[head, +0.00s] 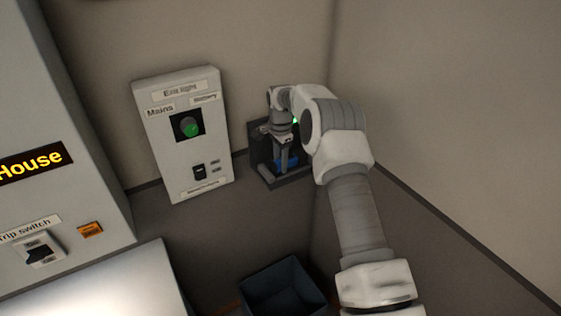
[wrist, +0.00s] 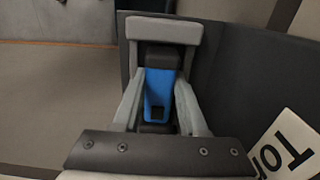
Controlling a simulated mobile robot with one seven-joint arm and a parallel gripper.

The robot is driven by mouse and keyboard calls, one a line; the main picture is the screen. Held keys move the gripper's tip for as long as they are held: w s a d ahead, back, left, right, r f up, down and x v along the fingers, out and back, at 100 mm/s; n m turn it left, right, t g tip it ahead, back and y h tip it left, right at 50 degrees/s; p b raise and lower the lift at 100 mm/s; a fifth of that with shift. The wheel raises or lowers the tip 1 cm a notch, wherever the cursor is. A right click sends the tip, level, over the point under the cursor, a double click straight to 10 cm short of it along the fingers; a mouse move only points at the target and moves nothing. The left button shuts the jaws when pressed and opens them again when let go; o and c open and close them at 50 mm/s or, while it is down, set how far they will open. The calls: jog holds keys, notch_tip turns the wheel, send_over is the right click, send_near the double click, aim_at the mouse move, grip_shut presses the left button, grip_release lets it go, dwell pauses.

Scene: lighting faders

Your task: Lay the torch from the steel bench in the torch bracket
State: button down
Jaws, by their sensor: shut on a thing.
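The torch is a blue body with dark ends; in the wrist view the torch (wrist: 159,88) sits between the two pale fingers of my gripper (wrist: 160,104), which is shut on it. In the head view a bit of the blue torch (head: 288,162) shows below my gripper (head: 285,158). The torch bracket (head: 264,174) is a dark open-fronted holder on the wall, and my gripper is at it with the torch inside its outline. The dark bracket wall (wrist: 238,75) also shows in the wrist view. Whether the torch rests on the bracket floor is hidden.
A pale exit light panel (head: 178,160) with a green lamp is on the wall left of the bracket. A grey cabinet (head: 60,120) marked House stands far left. A dark open bin (head: 283,285) is below.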

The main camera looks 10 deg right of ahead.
jog(key=shift+f, duration=0.1)
jog(key=shift+c, duration=2.1)
grip_release()
jog(key=shift+c, duration=1.3)
jog(key=shift+o, duration=0.5)
jog(key=shift+r+p, duration=1.55)
jog(key=shift+r, duration=1.45)
